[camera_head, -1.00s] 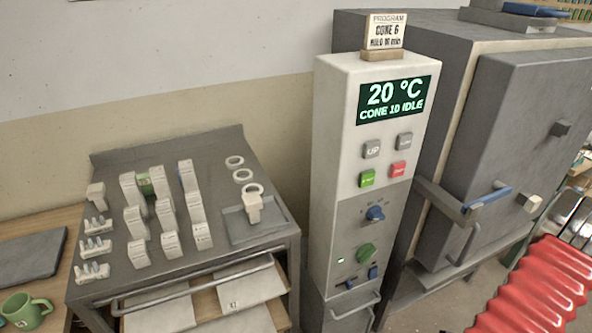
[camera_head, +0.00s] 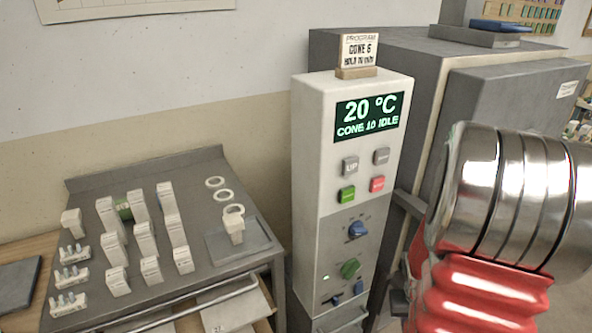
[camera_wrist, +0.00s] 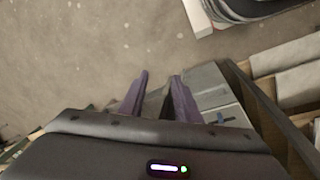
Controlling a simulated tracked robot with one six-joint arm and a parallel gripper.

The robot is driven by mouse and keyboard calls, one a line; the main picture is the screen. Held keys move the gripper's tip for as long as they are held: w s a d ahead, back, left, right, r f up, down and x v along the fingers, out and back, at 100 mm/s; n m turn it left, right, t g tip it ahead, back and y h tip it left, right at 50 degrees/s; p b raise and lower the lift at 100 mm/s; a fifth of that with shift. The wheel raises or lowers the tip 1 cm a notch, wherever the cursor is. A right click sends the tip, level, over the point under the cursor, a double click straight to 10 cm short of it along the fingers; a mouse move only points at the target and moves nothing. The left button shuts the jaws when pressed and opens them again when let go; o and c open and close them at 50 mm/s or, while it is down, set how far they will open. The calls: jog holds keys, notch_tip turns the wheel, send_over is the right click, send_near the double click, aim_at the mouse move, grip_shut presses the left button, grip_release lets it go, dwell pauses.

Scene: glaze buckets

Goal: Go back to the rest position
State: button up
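My gripper (camera_wrist: 160,84) shows in the wrist view, with two purple fingers held apart and nothing between them. Bare concrete floor and grey furniture lie beyond the fingertips. In the head view my red and metal arm fills the lower right, and the gripper itself is out of that picture. The kiln control cabinet (camera_head: 338,190) stands upright in the middle, its display (camera_head: 368,117) reading 20 °C, CONE 10 IDLE. A sign (camera_head: 357,52) on top reads PROGRAM CONE 6.
A grey bench (camera_head: 190,280) at left holds several white blocks, rings and a small tray (camera_head: 238,241). The grey kiln (camera_head: 440,55) stands behind my arm at right. In the wrist view, open floor (camera_wrist: 70,60) lies at upper left and furniture edges crowd the right.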

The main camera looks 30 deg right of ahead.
jog(key=w+a+r+n+t+y, duration=0.1)
jog(key=w+a+r+n+t, duration=0.2)
jog(key=a+r, duration=1)
jog(key=w+a+r+n+t+y, duration=0.1)
jog(key=w+a+r+n+t, duration=0.2)
jog(key=a+r, duration=1)
jog(key=a, duration=0.6)
jog(key=shift+a+r+n, duration=0.2)
jog(key=shift+r+n, duration=0.1)
jog(key=shift+n, duration=0.1)
